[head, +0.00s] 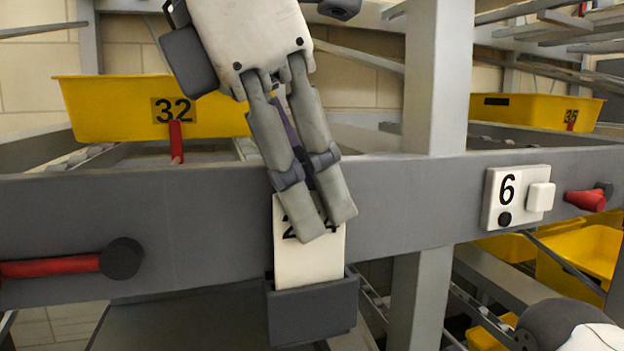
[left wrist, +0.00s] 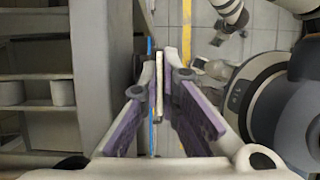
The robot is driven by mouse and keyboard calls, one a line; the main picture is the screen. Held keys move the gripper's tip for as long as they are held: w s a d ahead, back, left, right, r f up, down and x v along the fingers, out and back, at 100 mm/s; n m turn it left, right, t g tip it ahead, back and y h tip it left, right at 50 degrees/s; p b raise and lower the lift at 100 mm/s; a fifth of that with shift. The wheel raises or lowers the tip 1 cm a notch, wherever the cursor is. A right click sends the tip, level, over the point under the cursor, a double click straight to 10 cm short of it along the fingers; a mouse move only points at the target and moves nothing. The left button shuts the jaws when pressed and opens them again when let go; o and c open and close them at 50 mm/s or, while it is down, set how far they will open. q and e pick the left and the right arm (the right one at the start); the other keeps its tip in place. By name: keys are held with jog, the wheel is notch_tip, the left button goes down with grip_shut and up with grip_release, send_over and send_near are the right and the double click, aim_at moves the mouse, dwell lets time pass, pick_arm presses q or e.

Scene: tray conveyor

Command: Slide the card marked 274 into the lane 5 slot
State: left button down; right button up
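The white card (head: 310,265) stands upright in the middle of the head view; its digits are partly covered, with a 2 and a 4 showing. Its lower end goes behind the front wall of a dark grey slot holder (head: 312,316) on the rail. My left gripper (head: 320,225) comes down from above over the card's upper part. In the left wrist view, the card (left wrist: 159,75) shows edge-on as a thin pale strip between the close fingertips, so the gripper looks shut on it. No lane 5 label is visible. My right gripper is out of view.
The grey rail (head: 200,225) runs across the head view. A plate marked 6 (head: 505,200) is to the right. Red handles stick out at the left (head: 50,268) and right (head: 585,200). Yellow trays 32 (head: 100,110) and 35 (head: 535,108) stand behind.

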pick_arm(q)
jog(key=shift+f, duration=1.15)
jog(key=c, duration=1.7)
grip_release()
jog(key=shift+r, duration=0.15)
